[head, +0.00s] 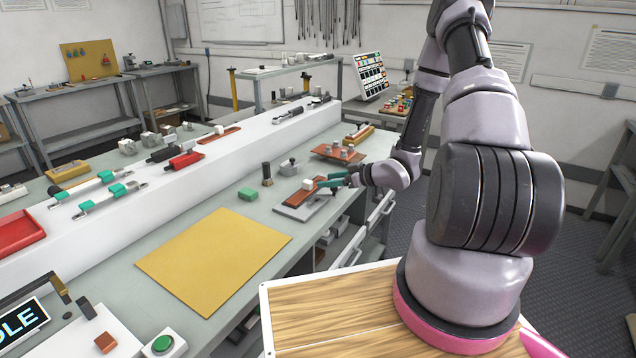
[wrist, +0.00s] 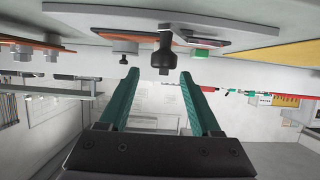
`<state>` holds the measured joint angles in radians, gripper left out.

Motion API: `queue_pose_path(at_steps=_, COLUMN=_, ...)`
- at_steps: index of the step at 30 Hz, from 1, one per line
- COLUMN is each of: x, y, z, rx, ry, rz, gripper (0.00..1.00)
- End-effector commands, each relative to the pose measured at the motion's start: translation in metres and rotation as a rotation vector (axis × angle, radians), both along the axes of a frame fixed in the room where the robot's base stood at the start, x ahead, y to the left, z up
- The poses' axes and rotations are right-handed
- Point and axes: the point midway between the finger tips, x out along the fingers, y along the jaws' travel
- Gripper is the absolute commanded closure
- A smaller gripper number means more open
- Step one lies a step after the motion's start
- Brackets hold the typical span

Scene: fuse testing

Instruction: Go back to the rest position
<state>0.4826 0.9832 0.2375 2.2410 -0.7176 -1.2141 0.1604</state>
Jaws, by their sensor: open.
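My gripper (head: 333,181) is at the end of the arm, reaching out low over the right part of the workbench. Its two green fingers are apart with nothing between them. It also shows in the wrist view (wrist: 157,76), where the scene appears upside down. In the head view the fingers are at a grey plate (head: 293,212) carrying a red-brown strip and a white block (head: 306,184). I cannot tell whether they touch it. A dark knobbed post (wrist: 165,57) appears beyond the fingertips in the wrist view.
A yellow mat (head: 213,257) lies on the bench's near part. A green block (head: 247,194), a dark cylinder (head: 267,174) and a brown tray (head: 338,152) with small grey parts stand near my gripper. A long white raised shelf (head: 235,150) holds several tools behind.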

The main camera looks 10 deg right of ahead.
Motion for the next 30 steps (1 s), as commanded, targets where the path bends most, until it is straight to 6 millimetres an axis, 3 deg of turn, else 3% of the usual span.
queue_pose_path(at_steps=8, x=-0.02, y=-0.02, z=0.012, rx=0.0, ry=0.0, rz=0.0, gripper=0.35)
queue_pose_path(at_steps=20, x=-0.015, y=-0.027, z=0.02, rx=-0.041, ry=0.013, rz=-0.019, gripper=0.35)
queue_pose_path(at_steps=26, x=0.005, y=-0.052, z=0.056, rx=-0.192, ry=0.073, rz=-0.126, gripper=0.35)
queue_pose_path(at_steps=30, x=0.014, y=-0.073, z=0.093, rx=-0.288, ry=0.122, rz=-0.235, gripper=0.35)
